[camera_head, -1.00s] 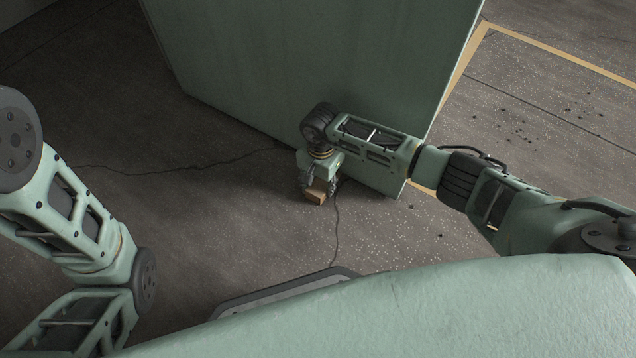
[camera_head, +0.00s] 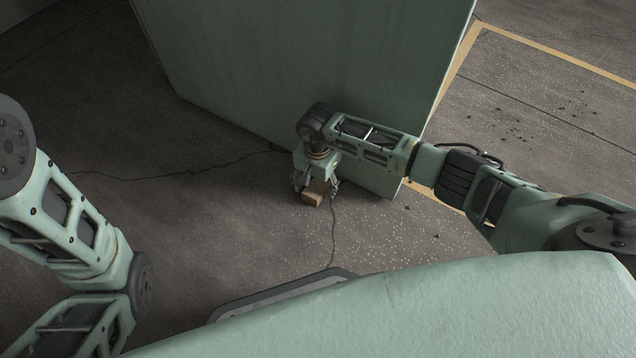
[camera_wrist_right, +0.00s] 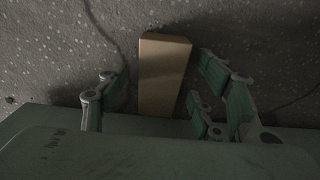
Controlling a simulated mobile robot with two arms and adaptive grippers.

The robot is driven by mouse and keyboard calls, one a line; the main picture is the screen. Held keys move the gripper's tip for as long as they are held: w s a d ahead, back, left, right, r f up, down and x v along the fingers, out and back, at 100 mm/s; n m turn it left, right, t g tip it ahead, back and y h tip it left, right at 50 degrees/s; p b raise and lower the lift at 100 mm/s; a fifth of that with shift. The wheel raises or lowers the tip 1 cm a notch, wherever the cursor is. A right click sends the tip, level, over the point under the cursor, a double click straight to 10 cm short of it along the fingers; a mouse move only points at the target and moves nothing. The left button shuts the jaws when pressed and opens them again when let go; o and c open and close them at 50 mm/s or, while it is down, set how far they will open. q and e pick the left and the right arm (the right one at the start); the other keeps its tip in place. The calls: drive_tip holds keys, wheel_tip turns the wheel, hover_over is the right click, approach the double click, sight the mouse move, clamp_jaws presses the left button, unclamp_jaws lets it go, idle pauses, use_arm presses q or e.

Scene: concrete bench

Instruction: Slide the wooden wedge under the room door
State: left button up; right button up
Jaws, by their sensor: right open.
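The wooden wedge (camera_head: 313,197) is a small tan block on the concrete floor, close to the foot of the green room door (camera_head: 310,60). My right gripper (camera_head: 315,187) is low over it, pointing down beside the door's face. In the right wrist view the wedge (camera_wrist_right: 163,75) lies between the spread fingers of the right gripper (camera_wrist_right: 163,90), with a gap visible on each side. The wedge's end near the palm is hidden, so I cannot tell whether it touches or reaches under the door. My left gripper is out of view; only left arm links show.
A yellow floor line (camera_head: 560,52) runs right of the door's edge. Dark specks and cracks mark the floor. Bare floor (camera_head: 200,220) lies left of the wedge and in front of it.

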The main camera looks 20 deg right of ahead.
sight(318, 186)
wheel_tip(318, 186, up, 12)
drive_tip(key=shift+f, duration=0.15)
idle(0.7)
